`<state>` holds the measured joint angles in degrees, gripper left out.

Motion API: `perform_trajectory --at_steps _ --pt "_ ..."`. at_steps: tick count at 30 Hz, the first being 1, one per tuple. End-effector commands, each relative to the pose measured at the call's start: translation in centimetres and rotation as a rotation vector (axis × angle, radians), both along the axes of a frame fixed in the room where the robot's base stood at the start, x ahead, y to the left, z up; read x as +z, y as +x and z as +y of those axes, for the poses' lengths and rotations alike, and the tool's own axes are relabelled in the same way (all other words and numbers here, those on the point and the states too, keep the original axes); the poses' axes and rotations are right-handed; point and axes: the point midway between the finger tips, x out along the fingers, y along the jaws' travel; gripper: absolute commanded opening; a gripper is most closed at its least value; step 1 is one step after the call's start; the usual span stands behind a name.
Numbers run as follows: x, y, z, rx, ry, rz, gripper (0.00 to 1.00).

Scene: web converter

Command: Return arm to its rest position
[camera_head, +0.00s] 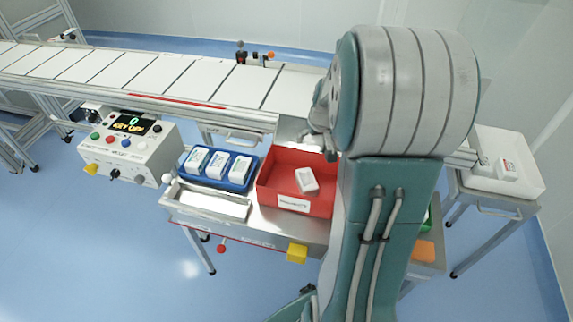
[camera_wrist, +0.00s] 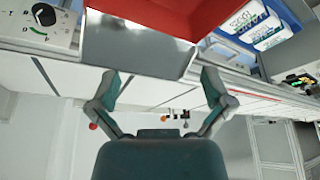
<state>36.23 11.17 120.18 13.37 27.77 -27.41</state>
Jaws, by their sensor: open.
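My arm stands large on the right of the head view and hides part of the bench and conveyor. My gripper (camera_wrist: 160,80) shows in the wrist view with its two fingers spread wide and nothing between them. In that view the scene appears upside down, with the conveyor (camera_wrist: 65,75) behind the fingers. The red bin (camera_wrist: 170,12) is at the top of the wrist view, apart from the fingertips. In the head view, the gripper's fingers cannot be made out clearly beside the arm.
The red bin (camera_head: 270,188) holds a white box (camera_head: 306,180). A blue tray (camera_head: 238,187) with white boxes sits left of it. A control box (camera_head: 130,148) stands further left. The conveyor (camera_head: 150,75) runs behind. A white tray (camera_head: 480,182) stands on a right-hand table.

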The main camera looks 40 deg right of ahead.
Motion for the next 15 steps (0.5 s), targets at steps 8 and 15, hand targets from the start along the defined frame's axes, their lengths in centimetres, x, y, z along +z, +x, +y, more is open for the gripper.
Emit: perform_trajectory --at_steps 8,15 --pt "0.6 0.1 0.8 0.011 -0.002 -0.005 1.00" --pt "6.0 -1.1 8.7 0.105 -0.006 -0.032 1.00"
